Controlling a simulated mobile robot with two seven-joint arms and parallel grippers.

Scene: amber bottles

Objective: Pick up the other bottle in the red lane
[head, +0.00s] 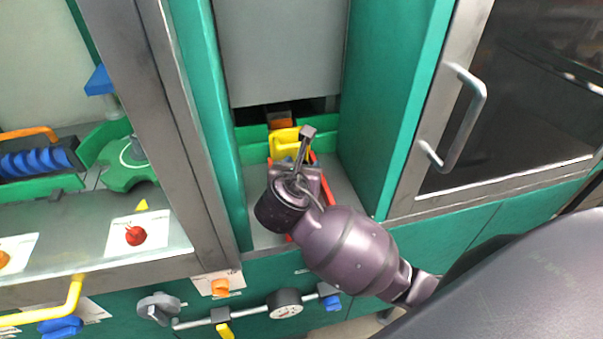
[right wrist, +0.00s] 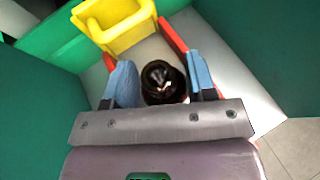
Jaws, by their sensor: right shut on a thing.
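A dark bottle (right wrist: 163,86) stands between the two blue fingers of my right gripper (right wrist: 162,76) in the right wrist view, seen from above. The gripper is shut on it. The red lane (right wrist: 174,36) shows as red side rails left and right of the bottle; a strip of it also shows in the head view (head: 329,180). In the head view my right wrist and forearm hide the bottle and the gripper's fingers. I cannot tell whether the bottle touches the lane floor. My left gripper is not in view.
A yellow bin (head: 287,144) sits at the far end of the lane, and also shows in the right wrist view (right wrist: 118,22). Green walls (head: 385,110) flank the bay closely. A grey panel (head: 280,50) hangs above its back. A handled glass door (head: 520,100) is at right.

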